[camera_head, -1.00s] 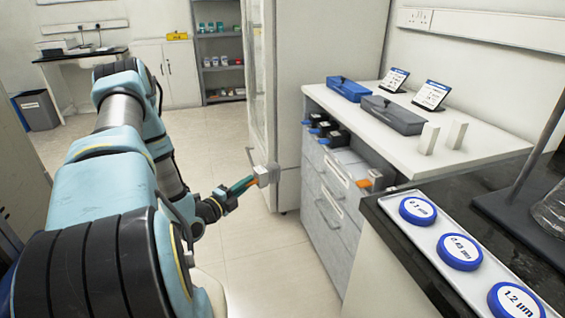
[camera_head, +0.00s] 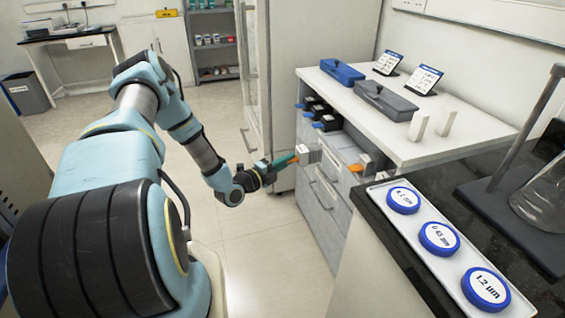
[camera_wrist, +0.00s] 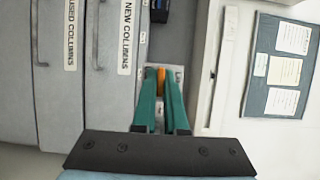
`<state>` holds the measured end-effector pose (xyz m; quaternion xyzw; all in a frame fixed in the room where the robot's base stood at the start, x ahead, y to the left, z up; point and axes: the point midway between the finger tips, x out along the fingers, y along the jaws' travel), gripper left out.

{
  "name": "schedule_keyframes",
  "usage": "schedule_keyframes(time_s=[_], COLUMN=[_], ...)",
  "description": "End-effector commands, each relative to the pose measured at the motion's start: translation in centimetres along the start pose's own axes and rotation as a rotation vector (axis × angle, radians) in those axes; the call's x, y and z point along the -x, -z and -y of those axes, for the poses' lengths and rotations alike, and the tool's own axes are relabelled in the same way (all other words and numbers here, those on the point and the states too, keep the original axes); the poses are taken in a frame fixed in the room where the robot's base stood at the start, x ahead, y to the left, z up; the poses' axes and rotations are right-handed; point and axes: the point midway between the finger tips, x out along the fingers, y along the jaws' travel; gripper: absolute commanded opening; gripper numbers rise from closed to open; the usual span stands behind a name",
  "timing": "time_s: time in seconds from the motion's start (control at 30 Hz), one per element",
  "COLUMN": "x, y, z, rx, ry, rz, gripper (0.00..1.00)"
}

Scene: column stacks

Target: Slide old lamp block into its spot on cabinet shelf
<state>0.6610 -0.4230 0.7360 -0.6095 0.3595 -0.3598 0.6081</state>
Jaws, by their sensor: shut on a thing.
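My gripper (camera_head: 292,160) has green fingers and is shut on a light grey block (camera_head: 308,153), held out in the air at the left front of the cabinet. In the wrist view the fingertips (camera_wrist: 160,84) close on the block's orange handle (camera_wrist: 161,76); the grey body shows behind it, partly hidden. The cabinet's open shelf (camera_head: 342,142) lies under the white worktop, to the right of the held block. A second grey block with an orange handle (camera_head: 358,167) sits at the shelf's right end.
Several black blocks with blue handles (camera_head: 318,112) stand on the shelf's left part. Below are grey drawers (camera_head: 322,190); the wrist view shows labels for used and new columns. A tall glass-door cabinet (camera_head: 285,90) stands to the left. The floor in front is clear.

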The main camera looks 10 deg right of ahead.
Motion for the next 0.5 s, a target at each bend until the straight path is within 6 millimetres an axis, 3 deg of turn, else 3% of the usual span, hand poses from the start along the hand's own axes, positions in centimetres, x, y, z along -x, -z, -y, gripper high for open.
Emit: schedule_keyframes(time_s=[0.5], x=[-3.3], y=[1.5], z=[0.0], rx=[0.000], ry=[0.003], rz=[-0.002], gripper=[0.00])
